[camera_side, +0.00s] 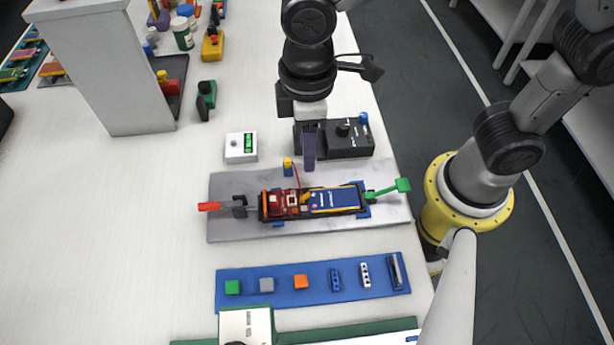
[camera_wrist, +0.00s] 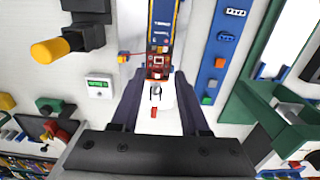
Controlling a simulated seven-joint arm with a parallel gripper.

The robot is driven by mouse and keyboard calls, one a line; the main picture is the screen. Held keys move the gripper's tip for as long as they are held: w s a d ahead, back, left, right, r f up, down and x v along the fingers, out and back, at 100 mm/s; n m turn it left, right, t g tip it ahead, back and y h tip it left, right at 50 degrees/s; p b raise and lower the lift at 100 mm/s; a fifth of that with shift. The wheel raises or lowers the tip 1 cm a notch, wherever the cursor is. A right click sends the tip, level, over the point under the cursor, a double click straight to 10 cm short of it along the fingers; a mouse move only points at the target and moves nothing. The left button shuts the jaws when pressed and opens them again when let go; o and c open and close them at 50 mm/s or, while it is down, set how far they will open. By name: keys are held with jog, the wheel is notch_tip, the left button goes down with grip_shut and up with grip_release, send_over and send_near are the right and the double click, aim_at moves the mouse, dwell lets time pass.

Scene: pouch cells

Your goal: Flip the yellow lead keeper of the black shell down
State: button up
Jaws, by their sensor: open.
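The black shell (camera_side: 263,208) lies on a grey plate (camera_side: 226,227) and holds a red board (camera_side: 283,203) and a blue cell (camera_side: 335,199). The small yellow lead keeper (camera_side: 305,198) seems to stick up between board and cell; its exact angle is too small to tell. A thin red lead rises near it, beside a yellow-topped blue post (camera_side: 288,167). My gripper (camera_side: 309,160) is open and empty, above and behind the shell. In the wrist view, the open fingers (camera_wrist: 158,122) frame the shell's end, with the red board (camera_wrist: 158,66) and blue cell (camera_wrist: 163,20) beyond them.
A red handle (camera_side: 209,206) and a green handle (camera_side: 386,189) stick out at the plate's ends. Behind stand a black box (camera_side: 347,140) and a white display box (camera_side: 240,148). A blue tray (camera_side: 313,296) with several small parts lies in front.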

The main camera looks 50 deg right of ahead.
aim_at(307, 195)
notch_tip(307, 195, down, 14)
jog(key=shift+r, duration=0.2)
dwell(0.4)
grip_shut()
